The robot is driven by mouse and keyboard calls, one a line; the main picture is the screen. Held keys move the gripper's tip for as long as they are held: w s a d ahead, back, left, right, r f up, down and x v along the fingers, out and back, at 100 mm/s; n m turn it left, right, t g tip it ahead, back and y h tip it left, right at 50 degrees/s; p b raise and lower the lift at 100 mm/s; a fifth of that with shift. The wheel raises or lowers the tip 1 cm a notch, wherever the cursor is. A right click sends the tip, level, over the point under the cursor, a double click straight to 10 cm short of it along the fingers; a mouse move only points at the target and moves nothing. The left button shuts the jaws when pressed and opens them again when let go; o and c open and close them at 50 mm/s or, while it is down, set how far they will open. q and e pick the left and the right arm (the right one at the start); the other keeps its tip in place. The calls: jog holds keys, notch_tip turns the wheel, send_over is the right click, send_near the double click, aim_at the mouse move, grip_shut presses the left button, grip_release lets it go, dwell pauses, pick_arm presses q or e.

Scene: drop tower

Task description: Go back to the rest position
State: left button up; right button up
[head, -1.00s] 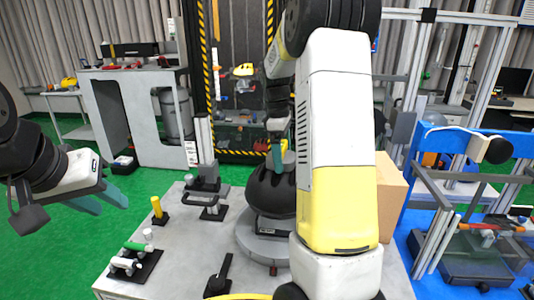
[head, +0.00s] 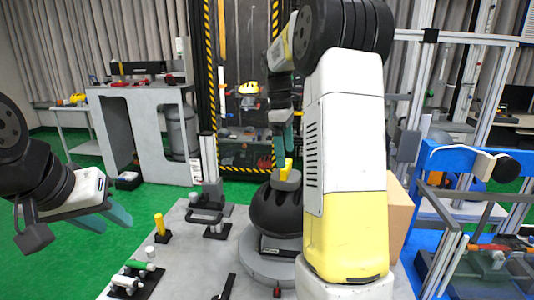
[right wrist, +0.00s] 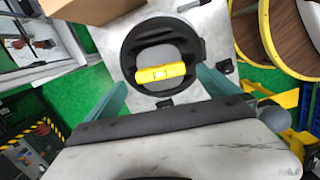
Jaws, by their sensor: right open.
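My right gripper (head: 283,137) hangs above a black domed body (head: 275,208) on the grey table, with its teal fingers pointing down. A yellow block (head: 288,169) sits on top of the dome, just below the fingertips. In the right wrist view the fingers of my right gripper (right wrist: 162,92) are wide apart and empty, and the yellow bar (right wrist: 160,73) lies beyond them on the round black body (right wrist: 163,40). My left gripper (head: 107,218) is at the left, clear of the table, with its teal fingers apart and nothing between them.
A cardboard box (head: 397,215) stands behind my right arm. A blue frame (head: 470,157) is at the right. Green floor is free at the left.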

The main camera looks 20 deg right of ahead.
jog(key=s+a+r+m+t+y, duration=0.1)
jog(key=s+a+m+t, duration=0.2)
jog(key=s, duration=0.9)
jog(key=s+a+m+t+y, duration=0.2)
jog(key=s+a+m+t, duration=0.2)
jog(key=s+a+m, duration=0.3)
jog(key=s+a, duration=0.2)
jog(key=s, duration=0.3)
jog(key=shift+a+r+m, duration=0.35)
jog(key=shift+r+m, duration=0.05)
